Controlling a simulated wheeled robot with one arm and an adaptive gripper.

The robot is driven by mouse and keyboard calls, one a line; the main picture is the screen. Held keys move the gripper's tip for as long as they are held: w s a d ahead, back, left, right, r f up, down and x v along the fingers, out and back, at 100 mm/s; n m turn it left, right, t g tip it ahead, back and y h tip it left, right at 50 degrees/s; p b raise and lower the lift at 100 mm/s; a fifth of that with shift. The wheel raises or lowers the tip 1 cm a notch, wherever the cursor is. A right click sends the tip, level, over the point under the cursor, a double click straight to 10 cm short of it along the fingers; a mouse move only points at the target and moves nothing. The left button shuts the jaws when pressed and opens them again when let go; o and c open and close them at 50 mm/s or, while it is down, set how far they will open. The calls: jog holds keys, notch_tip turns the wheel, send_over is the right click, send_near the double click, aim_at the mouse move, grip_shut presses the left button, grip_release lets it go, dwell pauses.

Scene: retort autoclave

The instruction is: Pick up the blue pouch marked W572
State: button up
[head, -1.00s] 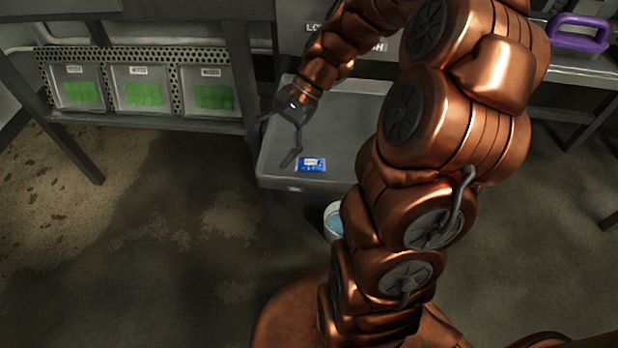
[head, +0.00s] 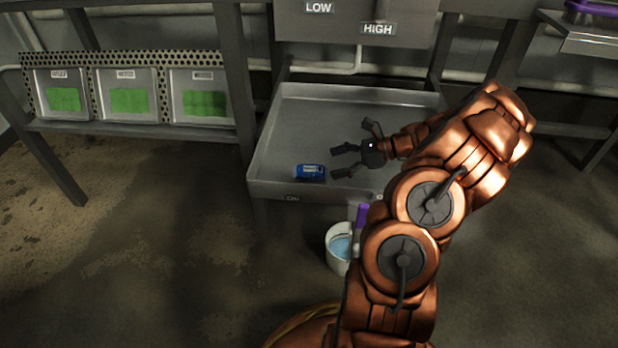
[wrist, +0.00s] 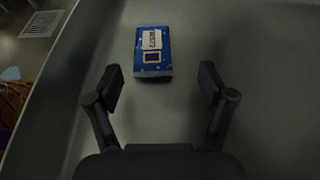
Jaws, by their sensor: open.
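The blue pouch (head: 310,172) with a white label lies near the front edge of the grey metal tray (head: 400,97), towards its left side. In the wrist view the pouch (wrist: 153,51) lies ahead of the fingertips, roughly between their lines and slightly left of centre. Its label print is too small to read surely. My gripper (head: 342,160) is open and empty, to the right of the pouch, its fingers pointing left towards it. In the wrist view my gripper (wrist: 160,86) shows both fingers spread, apart from the pouch.
A white bucket (head: 337,262) with blue liquid stands on the floor before the tray. Metal bins (head: 125,75) with green labels stand on the left shelf. A panel marked LOW and HIGH (head: 345,12) is behind. The tray has a raised rim.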

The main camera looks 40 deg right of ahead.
aim_at(315, 169)
jog(key=b+x, duration=0.1)
jog(key=x, duration=0.1)
jog(key=b+x, duration=0.1)
jog(key=x, duration=0.1)
jog(key=b+x, duration=0.1)
jog(key=x, duration=0.1)
jog(key=shift+s+a, duration=0.35)
jog(key=shift+w+a, duration=0.3)
jog(key=shift+a, duration=0.1)
jog(key=c, duration=1.2)
jog(key=shift+c, duration=0.2)
